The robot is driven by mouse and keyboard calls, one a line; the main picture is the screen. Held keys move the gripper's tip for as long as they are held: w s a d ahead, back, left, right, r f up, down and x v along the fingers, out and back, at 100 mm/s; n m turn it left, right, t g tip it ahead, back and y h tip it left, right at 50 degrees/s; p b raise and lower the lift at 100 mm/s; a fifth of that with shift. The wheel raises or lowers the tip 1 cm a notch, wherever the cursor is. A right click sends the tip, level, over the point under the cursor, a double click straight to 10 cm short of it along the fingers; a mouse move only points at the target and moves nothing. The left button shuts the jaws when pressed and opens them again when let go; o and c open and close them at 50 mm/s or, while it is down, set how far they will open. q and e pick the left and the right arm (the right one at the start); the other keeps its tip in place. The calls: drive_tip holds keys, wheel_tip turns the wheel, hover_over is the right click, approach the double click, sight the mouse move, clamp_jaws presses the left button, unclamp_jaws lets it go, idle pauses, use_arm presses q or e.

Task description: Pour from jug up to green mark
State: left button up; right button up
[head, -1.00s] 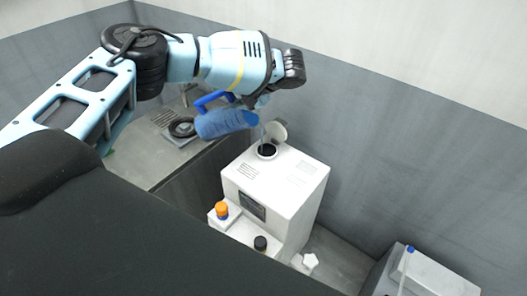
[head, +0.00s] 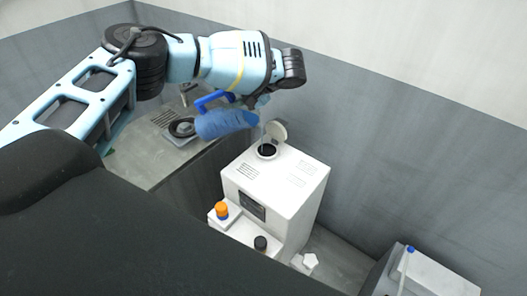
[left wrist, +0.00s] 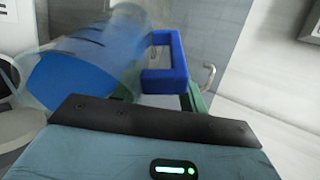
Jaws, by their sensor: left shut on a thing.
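The jug (head: 224,124) is clear with blue liquid inside and a blue handle (head: 207,103). It lies tilted almost on its side, its right end near the round opening (head: 267,151) on top of the white machine (head: 290,175). My left gripper (head: 257,101) is shut on the jug's handle above the machine. In the left wrist view the blue handle (left wrist: 178,75) and the jug body with blue liquid (left wrist: 75,82) show close up. I cannot make out a stream or the green mark. My right gripper is not in view.
An open round lid (head: 278,131) stands behind the opening. A dark round item (head: 182,128) lies on the grey counter at left. Grey walls stand behind.

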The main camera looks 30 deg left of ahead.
use_arm(q)
drive_tip(key=shift+d+f, duration=0.2)
drive_tip(key=shift+f, duration=0.1)
drive_tip(key=shift+w+d+f+y, duration=0.15)
drive_tip(key=shift+d+y, duration=0.05)
drive_tip(key=shift+y, duration=0.2)
drive_tip(key=shift+d+f, duration=0.15)
idle(3.6)
drive_tip(key=shift+w+d+f+y, duration=0.1)
drive_tip(key=shift+d+f+y, duration=0.1)
drive_tip(key=shift+y, duration=0.3)
drive_tip(key=shift+d+f+g, duration=0.1)
drive_tip(key=shift+d+g, duration=0.05)
drive_tip(key=shift+g, duration=0.25)
idle(1.6)
drive_tip(key=shift+s+a+r+t+h, duration=0.2)
drive_tip(key=shift+a+r+h, duration=0.2)
drive_tip(key=shift+a+h, duration=0.15)
drive_tip(key=shift+s+a+r+t+h, duration=0.1)
drive_tip(key=shift+a+r+t+h, duration=0.1)
drive_tip(key=shift+a+r+h, duration=0.25)
